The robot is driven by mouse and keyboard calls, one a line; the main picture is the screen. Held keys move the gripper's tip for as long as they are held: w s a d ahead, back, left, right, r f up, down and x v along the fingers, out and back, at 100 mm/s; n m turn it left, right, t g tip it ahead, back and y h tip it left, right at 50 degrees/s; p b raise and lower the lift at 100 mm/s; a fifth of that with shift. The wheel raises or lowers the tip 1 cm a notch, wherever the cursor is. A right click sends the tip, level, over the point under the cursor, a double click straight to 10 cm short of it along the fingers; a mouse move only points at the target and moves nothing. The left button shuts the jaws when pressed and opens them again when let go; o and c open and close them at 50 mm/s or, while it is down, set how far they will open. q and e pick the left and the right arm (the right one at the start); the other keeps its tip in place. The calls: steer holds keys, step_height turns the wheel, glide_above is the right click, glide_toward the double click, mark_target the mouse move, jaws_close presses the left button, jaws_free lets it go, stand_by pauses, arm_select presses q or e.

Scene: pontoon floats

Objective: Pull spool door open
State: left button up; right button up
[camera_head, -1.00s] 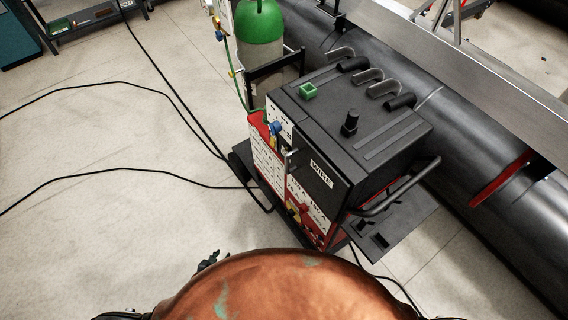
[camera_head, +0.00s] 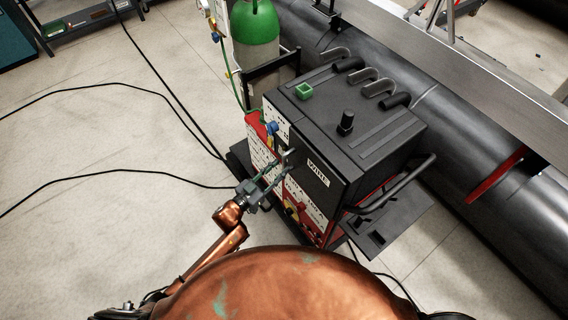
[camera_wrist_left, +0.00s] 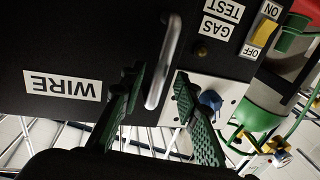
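The spool door (camera_head: 312,174) is the black panel labelled WIRE on the side of the dark welding machine. It looks shut. In the left wrist view the door (camera_wrist_left: 60,60) appears upside down, with its grey metal bar handle (camera_wrist_left: 166,62) upright in the middle. My left gripper (camera_head: 279,170) reaches the door at the handle. In the left wrist view its two green fingers (camera_wrist_left: 158,85) are spread, one on each side of the handle, with visible gaps; I see no firm contact. My right gripper is not in view.
A green-topped gas cylinder (camera_head: 256,27) stands behind the machine. A blue connector (camera_wrist_left: 210,100) sits close to one finger. A black push bar (camera_head: 400,186) sticks out at the machine's right. Cables (camera_head: 120,170) lie on the floor, which is otherwise clear at left.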

mark_target(283, 165)
arm_select(q)
steer(key=shift+x, duration=1.2)
steer(key=shift+w+d, duration=0.2)
steer(key=shift+d, duration=0.05)
steer(key=shift+w+d, duration=0.1)
steer(key=shift+w, duration=0.05)
steer(key=c, duration=0.6)
jaws_close()
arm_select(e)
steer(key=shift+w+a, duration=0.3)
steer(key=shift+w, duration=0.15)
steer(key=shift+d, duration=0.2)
